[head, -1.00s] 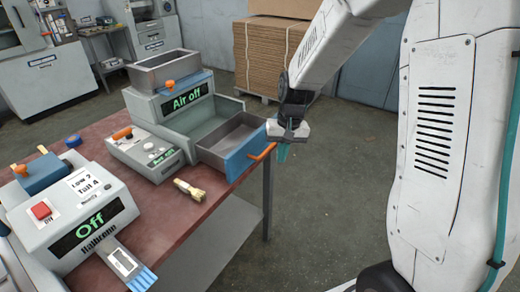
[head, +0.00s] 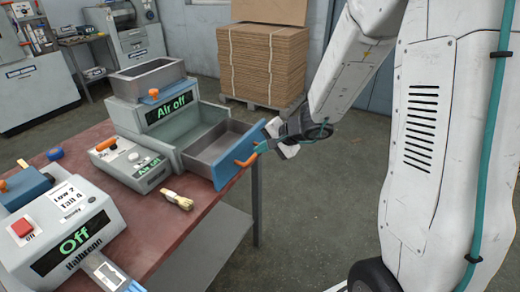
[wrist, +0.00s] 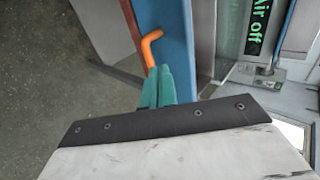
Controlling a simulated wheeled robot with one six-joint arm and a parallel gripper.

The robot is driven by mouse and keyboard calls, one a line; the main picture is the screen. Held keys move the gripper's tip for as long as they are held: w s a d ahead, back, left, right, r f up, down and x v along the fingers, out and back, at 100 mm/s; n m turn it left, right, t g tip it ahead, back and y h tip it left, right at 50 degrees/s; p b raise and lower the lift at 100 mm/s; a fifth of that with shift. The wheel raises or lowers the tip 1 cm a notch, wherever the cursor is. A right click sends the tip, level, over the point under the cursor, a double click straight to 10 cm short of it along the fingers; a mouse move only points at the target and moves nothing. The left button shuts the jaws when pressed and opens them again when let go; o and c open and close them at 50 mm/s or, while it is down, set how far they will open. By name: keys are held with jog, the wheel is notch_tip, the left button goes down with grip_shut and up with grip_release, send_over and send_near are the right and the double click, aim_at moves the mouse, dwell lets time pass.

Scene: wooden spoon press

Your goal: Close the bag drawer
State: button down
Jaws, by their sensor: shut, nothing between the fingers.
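The bag drawer (head: 222,150) is a grey tray with a blue front, pulled out to the right from the machine (head: 160,115) whose display reads "Air off". An orange handle (head: 246,160) sticks out from its blue front. My gripper (head: 262,147) is shut and empty, its teal fingers at the drawer front just beside the handle. In the wrist view the teal fingertips (wrist: 157,85) are close against the blue front (wrist: 175,30), next to the orange handle (wrist: 150,45). I cannot tell whether they touch it.
A control box (head: 135,163) and a brush (head: 178,200) lie on the red table (head: 160,225) left of the drawer. Another machine (head: 65,235) reading "Off" is at the front left. Stacked cardboard (head: 262,65) stands behind. The floor right of the table is clear.

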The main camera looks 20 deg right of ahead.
aim_at(240, 159)
jog(key=x, duration=0.7)
jog(key=shift+w+a+f, duration=0.1)
jog(key=shift+w+f, duration=0.15)
